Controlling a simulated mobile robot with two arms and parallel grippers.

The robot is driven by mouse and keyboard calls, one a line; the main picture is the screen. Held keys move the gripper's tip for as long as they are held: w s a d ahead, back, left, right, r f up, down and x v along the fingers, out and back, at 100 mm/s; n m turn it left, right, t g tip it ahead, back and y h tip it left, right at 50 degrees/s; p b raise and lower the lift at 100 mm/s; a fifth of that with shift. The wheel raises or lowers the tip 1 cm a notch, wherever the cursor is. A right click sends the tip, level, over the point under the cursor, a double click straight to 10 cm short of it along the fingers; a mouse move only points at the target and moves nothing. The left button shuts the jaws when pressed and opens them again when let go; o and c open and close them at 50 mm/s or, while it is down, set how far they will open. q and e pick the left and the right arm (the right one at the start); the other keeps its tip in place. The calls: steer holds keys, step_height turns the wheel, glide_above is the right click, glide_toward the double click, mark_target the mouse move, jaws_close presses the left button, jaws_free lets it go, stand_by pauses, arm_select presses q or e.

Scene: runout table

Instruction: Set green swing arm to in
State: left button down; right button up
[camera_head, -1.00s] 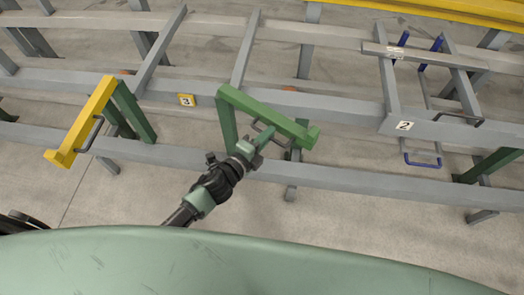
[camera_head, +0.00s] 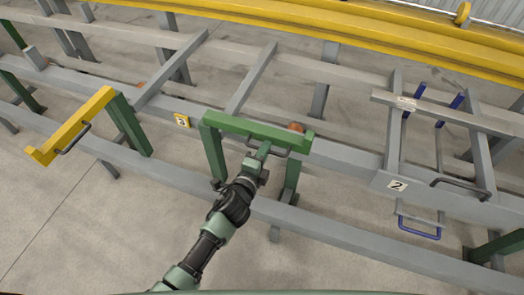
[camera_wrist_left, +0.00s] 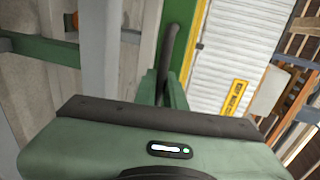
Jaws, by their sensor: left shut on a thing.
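The green swing arm (camera_head: 250,128) is a green bar on a green post at the table's near rail. It lies nearly along the rail, its free end at the right. A dark bar handle (camera_head: 281,152) runs along its near side. My left gripper (camera_head: 263,149) is shut on this handle; its fingers hide part of it. In the left wrist view the handle (camera_wrist_left: 170,48) runs up from between the fingers, beside the green bar (camera_wrist_left: 184,28). My right gripper is out of view.
A yellow swing arm (camera_head: 72,128) sticks out towards me at the left. Grey rails (camera_head: 345,153) and crossbars form the table. Yellow beams (camera_head: 340,38) run behind. Bare floor lies in front.

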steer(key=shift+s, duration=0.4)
arm_select(q)
steer(key=c, duration=1.5)
jaws_free()
steer(key=shift+s, duration=0.1)
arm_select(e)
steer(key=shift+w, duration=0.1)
arm_select(q)
steer(key=v, duration=0.7)
steer(key=shift+s+a, duration=0.15)
steer(key=shift+s, duration=0.2)
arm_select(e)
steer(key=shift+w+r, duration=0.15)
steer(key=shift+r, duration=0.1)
